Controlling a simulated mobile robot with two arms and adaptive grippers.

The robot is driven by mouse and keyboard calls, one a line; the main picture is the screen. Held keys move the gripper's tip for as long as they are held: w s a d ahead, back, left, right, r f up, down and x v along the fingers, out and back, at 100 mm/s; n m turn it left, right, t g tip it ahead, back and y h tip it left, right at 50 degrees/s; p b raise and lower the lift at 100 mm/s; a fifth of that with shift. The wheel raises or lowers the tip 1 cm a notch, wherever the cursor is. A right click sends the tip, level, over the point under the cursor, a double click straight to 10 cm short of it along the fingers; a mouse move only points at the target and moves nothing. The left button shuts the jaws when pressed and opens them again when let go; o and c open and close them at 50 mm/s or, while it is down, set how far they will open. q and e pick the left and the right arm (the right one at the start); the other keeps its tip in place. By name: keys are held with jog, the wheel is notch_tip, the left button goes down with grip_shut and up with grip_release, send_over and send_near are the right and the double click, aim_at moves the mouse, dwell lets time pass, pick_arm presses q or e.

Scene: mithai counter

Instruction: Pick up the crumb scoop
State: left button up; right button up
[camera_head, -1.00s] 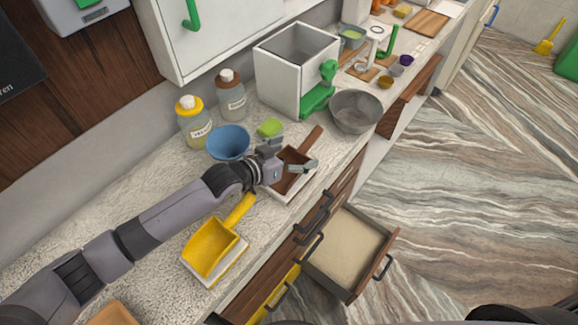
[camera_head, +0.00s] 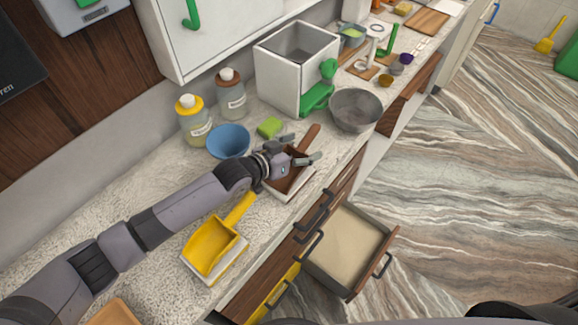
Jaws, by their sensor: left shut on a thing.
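A brown scoop (camera_head: 284,180) with a brown handle (camera_head: 309,136) is at the white tray (camera_head: 297,192) near the counter's front edge. My left gripper (camera_head: 301,149) reaches over it from the left, its fingers on either side of the handle's lower part, shut on it. The gripper and wrist hide part of the scoop's pan. I cannot tell whether the scoop is lifted clear of the tray. A yellow scoop (camera_head: 210,248) rests on another white tray (camera_head: 235,268) nearer to me. My right gripper is not in view.
A blue bowl (camera_head: 229,141), a green block (camera_head: 269,127) and a grey metal bowl (camera_head: 355,110) stand close by. A white box (camera_head: 283,75) and two bottles stand behind. An open drawer (camera_head: 347,245) juts out below the counter.

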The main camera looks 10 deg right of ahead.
aim_at(300, 147)
pick_arm(q)
jog(key=shift+c, duration=1.3)
notch_tip(300, 147, up, 20)
jog(key=b, duration=0.3)
jog(key=shift+a, duration=0.1)
